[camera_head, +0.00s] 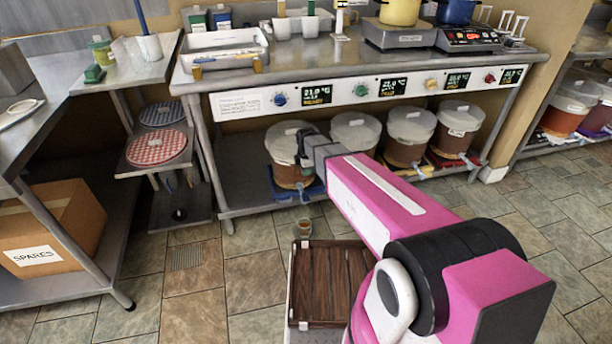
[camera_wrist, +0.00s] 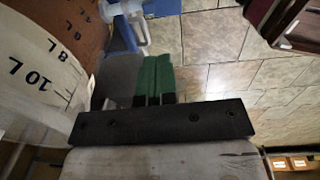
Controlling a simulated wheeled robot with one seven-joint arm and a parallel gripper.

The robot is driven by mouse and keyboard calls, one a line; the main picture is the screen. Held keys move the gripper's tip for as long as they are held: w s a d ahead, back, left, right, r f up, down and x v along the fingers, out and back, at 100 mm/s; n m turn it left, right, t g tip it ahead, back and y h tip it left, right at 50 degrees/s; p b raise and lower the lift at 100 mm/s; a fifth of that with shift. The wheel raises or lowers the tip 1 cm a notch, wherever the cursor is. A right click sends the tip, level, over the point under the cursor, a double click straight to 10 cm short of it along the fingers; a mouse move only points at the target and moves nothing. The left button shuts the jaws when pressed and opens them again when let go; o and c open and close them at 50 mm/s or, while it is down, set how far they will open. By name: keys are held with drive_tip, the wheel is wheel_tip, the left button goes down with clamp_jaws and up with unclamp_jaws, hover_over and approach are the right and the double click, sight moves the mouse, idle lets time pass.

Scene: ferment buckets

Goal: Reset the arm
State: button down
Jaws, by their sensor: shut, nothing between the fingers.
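My arm, pink and black, reaches forward from the lower right in the head view. My gripper (camera_head: 303,160) is at its far end, in front of the leftmost bucket (camera_head: 282,143) on the low shelf. In the wrist view the green fingers of my gripper (camera_wrist: 153,72) are together, with nothing between them. A bucket (camera_wrist: 45,70) with litre marks and brown contents fills the left of that view, close beside the gripper. I cannot tell whether they touch. A blue and white tap (camera_wrist: 128,25) shows just beyond the fingers.
Several lidded buckets stand under the steel bench (camera_head: 335,70) with its control panel. A dark slatted wooden tray (camera_head: 330,285) and a small cup (camera_head: 304,228) are in front of me. A SPARES box (camera_head: 50,228) sits on the left shelf. Tiled floor (camera_head: 200,270) is open between.

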idle(0.4)
drive_tip(key=s+d+r+m, duration=0.5)
drive_tip(key=s+d+m, duration=0.4)
drive_tip(key=d+m, duration=0.1)
drive_tip(key=s+d+r+m, duration=0.5)
drive_tip(key=s+d+m, duration=0.4)
drive_tip(key=d+m, duration=0.1)
drive_tip(key=shift+s+d+m, duration=0.25)
drive_tip(key=shift+s+m, duration=0.15)
drive_tip(key=shift+m, duration=0.2)
